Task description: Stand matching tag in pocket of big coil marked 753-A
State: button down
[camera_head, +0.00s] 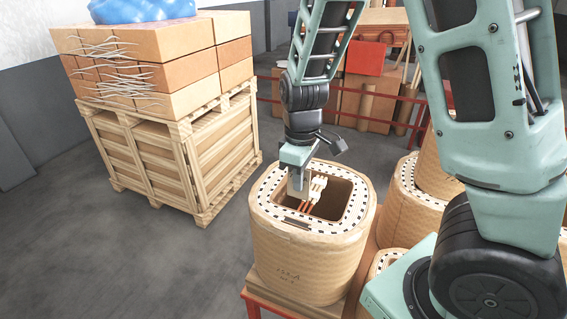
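The big coil (300,262) is a tan wrapped ring with a dark oblong opening and a black-and-white patterned top rim. It stands upright in the middle of the view. Handwritten marking shows on its front wall, too small to read surely. A dark slot-like pocket (297,224) lies on the near rim. My gripper (298,178) points down above the coil's left inner edge. It appears shut on a pale flat tag (299,187), held above the rim, apart from the pocket. Any writing on the tag cannot be read, and the fingertips are partly hidden.
White-topped leads (317,186) with copper-coloured rods stand in the opening beside my gripper. More coils (411,205) crowd the right. A wooden crate (145,160) bears cartons (150,50) at left. A red rail (380,92) runs behind. Grey floor at left is clear.

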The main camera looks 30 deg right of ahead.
aim_at(297, 215)
jog(key=shift+w+f+b, duration=0.15)
jog(key=shift+f+b, duration=5.25)
jog(key=shift+f, duration=0.7)
jog(key=c, duration=1.7)
grip_release()
jog(key=shift+f, duration=0.1)
jog(key=shift+c, duration=0.2)
jog(key=shift+o, duration=0.8)
jog(key=shift+r, duration=0.2)
notch_tip(297, 215, up, 17)
jog(key=shift+r+b, duration=0.2)
jog(key=shift+b, duration=0.5)
